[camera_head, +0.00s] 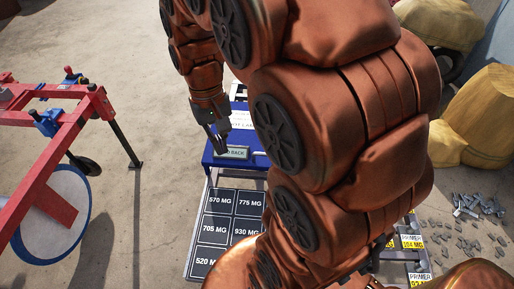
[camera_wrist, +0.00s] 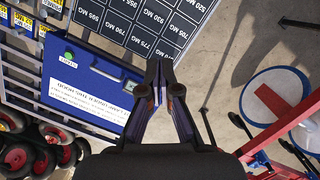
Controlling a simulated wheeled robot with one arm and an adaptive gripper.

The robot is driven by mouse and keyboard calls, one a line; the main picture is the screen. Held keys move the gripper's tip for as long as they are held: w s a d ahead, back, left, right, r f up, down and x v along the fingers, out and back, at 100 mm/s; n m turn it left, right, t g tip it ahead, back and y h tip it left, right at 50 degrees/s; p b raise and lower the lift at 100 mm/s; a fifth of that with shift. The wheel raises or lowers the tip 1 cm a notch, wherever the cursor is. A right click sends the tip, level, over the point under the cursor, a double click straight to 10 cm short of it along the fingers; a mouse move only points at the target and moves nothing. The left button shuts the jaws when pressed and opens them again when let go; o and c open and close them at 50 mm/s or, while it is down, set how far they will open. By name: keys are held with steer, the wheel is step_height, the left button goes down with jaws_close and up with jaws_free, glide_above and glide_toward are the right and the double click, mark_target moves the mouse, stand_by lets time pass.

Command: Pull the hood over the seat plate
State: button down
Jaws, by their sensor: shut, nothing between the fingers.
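A blue unit, which I take for the hood (camera_wrist: 118,60), lies left of my gripper (camera_wrist: 160,68) in the wrist view. A white text label (camera_wrist: 88,102) and a green button (camera_wrist: 68,55) are on it. In the head view the blue hood (camera_head: 255,140) is partly hidden by my arm. A small plate (camera_head: 238,153) reading "BACK" is on it. My gripper (camera_head: 219,147) is shut and empty, tips pointing down close over the hood, beside that plate. Whether they touch cannot be told. I cannot make out the seat plate.
A dark board (camera_head: 226,231) with milligram labels lies in front of the hood. A red frame (camera_head: 68,130) and a white-blue disc (camera_head: 52,215) stand at left. Yellow sacks (camera_head: 480,115) and scattered metal pieces (camera_head: 478,207) are at right. Red-hubbed wheels (camera_wrist: 40,150) show in the wrist view.

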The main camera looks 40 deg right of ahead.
steer(key=w+d+f+m+b, duration=0.35)
steer(key=w+d+f, duration=0.45)
steer(key=w+d, duration=0.4)
steer(key=m+y+b, duration=0.2)
steer(key=m+b, duration=0.1)
steer(key=b, duration=0.2)
glide_above(258, 150)
step_height(258, 150, down, 26)
steer(key=shift+a+r, duration=0.1)
steer(key=shift+r, duration=0.1)
steer(key=shift+s+a+r+p, duration=0.15)
steer(key=shift+s+a+p, duration=0.05)
steer(key=shift+s+a, duration=0.35)
steer(key=shift+s+a+r+p, duration=0.15)
steer(key=shift+s+a, duration=0.3)
steer(key=shift+a, duration=0.05)
steer(key=shift+d, duration=0.1)
